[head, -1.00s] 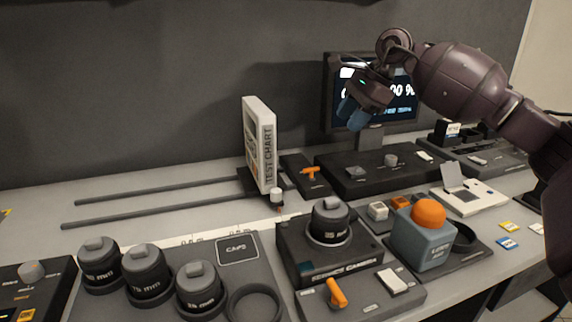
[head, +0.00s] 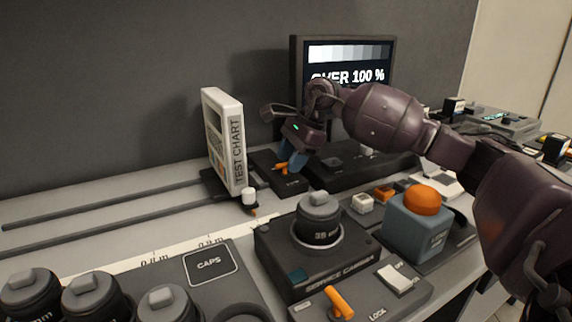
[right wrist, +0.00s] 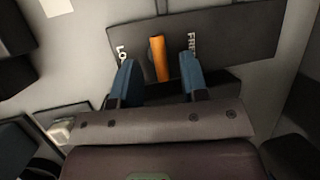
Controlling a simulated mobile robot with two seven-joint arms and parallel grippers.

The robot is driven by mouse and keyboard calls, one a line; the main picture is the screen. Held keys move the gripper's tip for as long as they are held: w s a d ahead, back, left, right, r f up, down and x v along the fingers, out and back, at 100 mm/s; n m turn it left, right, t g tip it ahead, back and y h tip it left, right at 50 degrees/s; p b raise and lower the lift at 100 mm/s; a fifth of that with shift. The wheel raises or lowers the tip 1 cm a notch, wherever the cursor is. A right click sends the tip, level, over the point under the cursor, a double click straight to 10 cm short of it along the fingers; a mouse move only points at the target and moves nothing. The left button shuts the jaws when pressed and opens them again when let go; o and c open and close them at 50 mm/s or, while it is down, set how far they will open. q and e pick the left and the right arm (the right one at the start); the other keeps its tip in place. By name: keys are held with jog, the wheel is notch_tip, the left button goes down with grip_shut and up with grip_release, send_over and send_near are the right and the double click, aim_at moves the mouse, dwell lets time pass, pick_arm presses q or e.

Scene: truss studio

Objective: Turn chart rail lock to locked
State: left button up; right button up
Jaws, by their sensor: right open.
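The chart rail lock is an orange lever (head: 281,167) on a dark plate (head: 292,184) just right of the test chart. In the right wrist view the lever (right wrist: 159,58) stands nearly upright between a partly hidden label starting "LO" on the left and "FREE" on the right. My right gripper (head: 292,160) is over the plate, its blue fingers pointing down at the lever. In the right wrist view my right gripper (right wrist: 160,78) is open, with one finger on each side of the lever's near end. I see no clear contact. My left gripper is not in view.
The white test chart (head: 223,140) stands on two rails (head: 110,205) just left of the lock. A monitor (head: 345,78) reading "OVER 100 %" stands behind. The bench camera (head: 318,245), with another orange lever (head: 338,301), and a blue box with an orange dome (head: 416,230) are in front.

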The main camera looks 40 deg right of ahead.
jog(key=shift+w+a+f, duration=0.15)
jog(key=shift+a+f, duration=0.05)
jog(key=shift+f, duration=0.35)
jog(key=shift+c, duration=0.5)
grip_shut()
